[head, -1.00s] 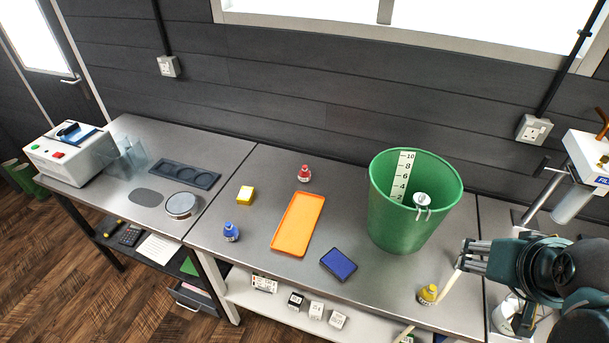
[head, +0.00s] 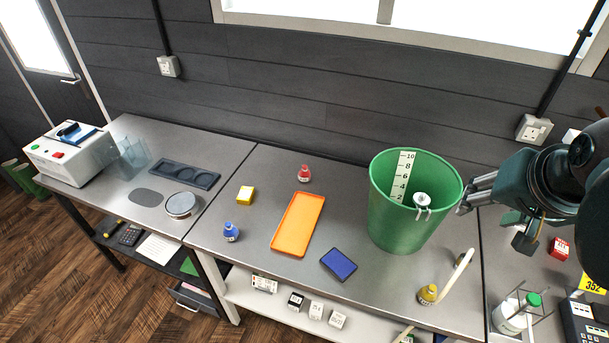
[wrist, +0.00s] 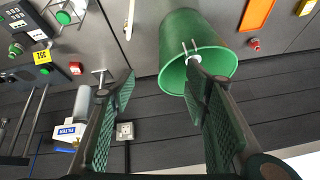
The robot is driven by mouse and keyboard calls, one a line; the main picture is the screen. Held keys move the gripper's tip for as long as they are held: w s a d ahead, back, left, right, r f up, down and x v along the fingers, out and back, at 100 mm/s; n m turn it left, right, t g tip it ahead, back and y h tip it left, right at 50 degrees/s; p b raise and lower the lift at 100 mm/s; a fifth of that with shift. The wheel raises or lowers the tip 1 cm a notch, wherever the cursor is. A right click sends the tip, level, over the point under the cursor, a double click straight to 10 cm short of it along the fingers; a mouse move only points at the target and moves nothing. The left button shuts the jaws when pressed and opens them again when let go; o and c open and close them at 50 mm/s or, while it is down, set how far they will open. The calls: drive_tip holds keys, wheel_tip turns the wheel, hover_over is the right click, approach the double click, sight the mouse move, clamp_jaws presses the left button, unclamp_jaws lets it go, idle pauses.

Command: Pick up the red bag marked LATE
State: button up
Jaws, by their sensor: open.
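The red bag (head: 304,173) is a small tied pouch with a pale label, too small to read. It stands on the grey bench behind the orange tray (head: 297,224), near the wall. In the wrist view the red bag (wrist: 254,44) shows small beyond the green bucket's rim. My gripper (head: 467,199) is at the right side of the green bucket (head: 400,225), well to the right of the bag. In the wrist view my gripper (wrist: 160,88) has its two green-padded fingers wide apart with nothing between them.
The tall bucket stands between my gripper and the red bag. A blue bag (head: 231,232), a yellow block (head: 245,195), a blue pad (head: 338,264) and a yellow bag (head: 428,294) are on the bench. A bottle (head: 510,316) in a wire rack stands at right.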

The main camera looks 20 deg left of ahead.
drive_tip(key=w+a+r+m+g, duration=0.1)
drive_tip(key=w+a+r+m, duration=0.45)
drive_tip(key=w, duration=0.55)
drive_tip(key=m+g, duration=0.5)
drive_tip(key=m, duration=0.6)
hover_over(305, 167)
wheel_tip(305, 167, down, 10)
drive_tip(key=f, duration=0.1)
drive_tip(key=shift+n, duration=0.25)
wheel_tip(305, 167, down, 26)
drive_tip(key=shift+d+f, duration=0.1)
drive_tip(key=shift+s+f, duration=0.1)
drive_tip(key=shift+f, duration=0.1)
drive_tip(key=shift+f, duration=1.25)
